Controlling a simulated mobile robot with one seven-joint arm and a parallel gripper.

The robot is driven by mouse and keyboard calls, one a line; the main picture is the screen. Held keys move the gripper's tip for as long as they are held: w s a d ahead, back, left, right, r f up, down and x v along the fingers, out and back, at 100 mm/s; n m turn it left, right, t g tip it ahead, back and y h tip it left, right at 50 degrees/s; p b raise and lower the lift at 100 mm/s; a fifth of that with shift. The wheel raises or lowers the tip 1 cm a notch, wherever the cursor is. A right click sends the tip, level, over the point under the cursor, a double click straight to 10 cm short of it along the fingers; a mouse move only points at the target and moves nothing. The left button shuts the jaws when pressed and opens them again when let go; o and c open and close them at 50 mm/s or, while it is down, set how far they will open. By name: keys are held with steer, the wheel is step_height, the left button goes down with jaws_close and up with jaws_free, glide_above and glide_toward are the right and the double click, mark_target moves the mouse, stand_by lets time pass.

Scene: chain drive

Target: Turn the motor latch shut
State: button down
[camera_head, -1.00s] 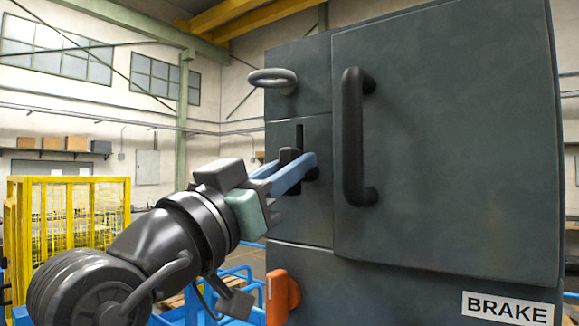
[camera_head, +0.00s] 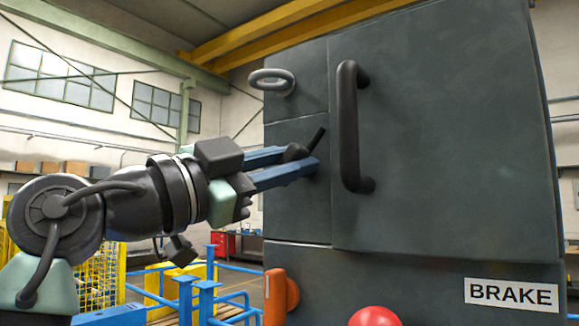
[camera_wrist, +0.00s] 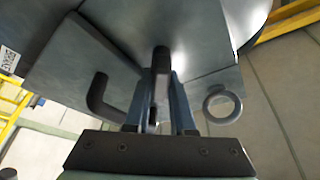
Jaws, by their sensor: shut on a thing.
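The motor latch (camera_head: 317,138) is a small black lever on the left panel of a dark grey cabinet (camera_head: 450,120). It is tilted, with its free end up and to the right. My gripper (camera_head: 303,158), with blue fingers, reaches in from the left and is shut on the latch. In the wrist view the dark latch (camera_wrist: 161,62) stands between the two fingers (camera_wrist: 163,98). The fingers hide part of the latch and its pivot.
A black door handle (camera_head: 348,125) stands close right of the latch. A grey ring (camera_head: 272,80) sticks out above, and an orange lever (camera_head: 276,296) sits below. A red ball-shaped knob (camera_head: 374,317) shows at the bottom. A BRAKE label (camera_head: 511,294) is at lower right.

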steer(key=m+g+p, duration=0.1)
steer(key=m, duration=0.2)
steer(key=m+g+p, duration=0.1)
steer(key=m, duration=0.2)
steer(key=shift+d+m+g, duration=0.1)
steer(key=shift+m+g, duration=0.3)
steer(key=shift+f+m+g+y+p, duration=0.1)
steer(key=shift+m+g+y+p, duration=0.25)
steer(key=shift+m, duration=0.7)
steer(key=shift+f+m+g+y+p, duration=0.15)
steer(key=shift+m+y+p, duration=0.3)
steer(key=shift+m, duration=0.6)
steer(key=c, duration=0.8)
jaws_free()
steer(key=shift+o, duration=0.2)
steer(key=b+v, duration=0.4)
steer(key=v, duration=0.9)
steer(key=shift+w, duration=0.1)
